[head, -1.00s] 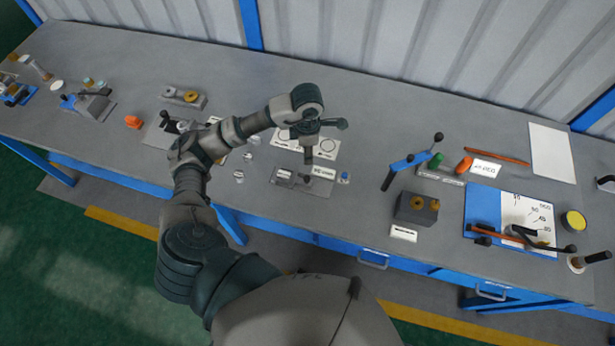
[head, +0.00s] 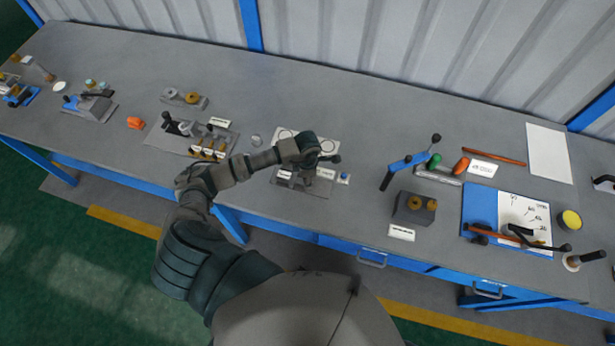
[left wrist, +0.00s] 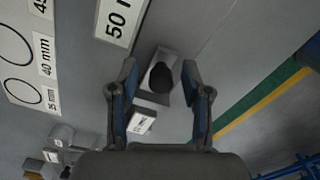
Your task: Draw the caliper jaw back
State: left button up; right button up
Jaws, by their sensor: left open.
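My left gripper (head: 314,182) is low over a grey plate (head: 297,189) near the table's front edge. In the left wrist view the gripper (left wrist: 160,70) is open, with its two fingers apart. A dark rounded knob (left wrist: 161,77) on a grey block shows between the fingertips. It looks like the caliper's jaw piece, but I cannot tell for certain. I see no finger closed on it. My wrist hides most of this spot in the head view. My right gripper is not in view.
A white card with circles (head: 326,145) lies behind the plate. A 50 label (left wrist: 119,20) lies beside the knob. A small blue-topped piece (head: 344,177) is right of the plate. A grey block with brass parts (head: 414,208) stands further right.

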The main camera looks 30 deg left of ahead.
pick_arm(q)
grip_shut()
jog(key=shift+d, duration=0.1)
jog(key=shift+w+d+b, duration=0.25)
jog(key=shift+d+b, duration=0.3)
jog(key=shift+b, duration=0.05)
grip_release()
jog(key=shift+d, duration=0.1)
